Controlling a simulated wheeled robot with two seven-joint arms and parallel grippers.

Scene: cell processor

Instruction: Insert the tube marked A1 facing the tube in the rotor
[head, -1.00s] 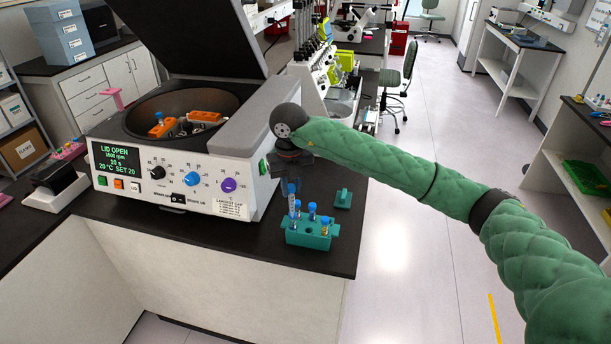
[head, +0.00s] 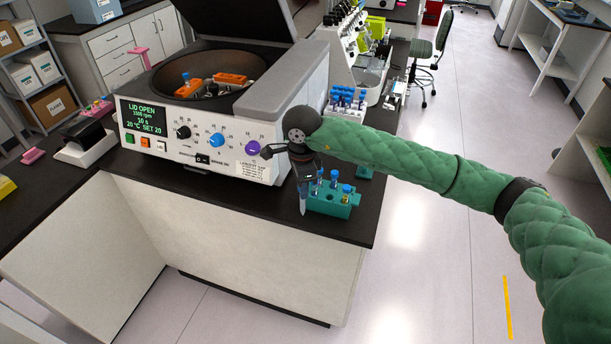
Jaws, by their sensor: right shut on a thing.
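My right gripper (head: 304,181) is shut on a tube (head: 303,202), which hangs upright at the left end of the teal rack (head: 342,210) on the bench. The tube's label cannot be read. Several blue-capped tubes (head: 346,189) stand in the rack. The centrifuge (head: 192,153) has its lid open. Inside its bowl, the rotor carries an orange bucket (head: 188,90) with a blue-capped tube (head: 186,77) in it, and another orange bucket (head: 231,78) farther right. My left gripper is not in view.
A small teal block (head: 365,173) lies behind the rack, partly hidden by my arm. A blue-and-white rack (head: 347,101) stands behind my right arm. The raised lid (head: 235,18) stands behind the bowl.

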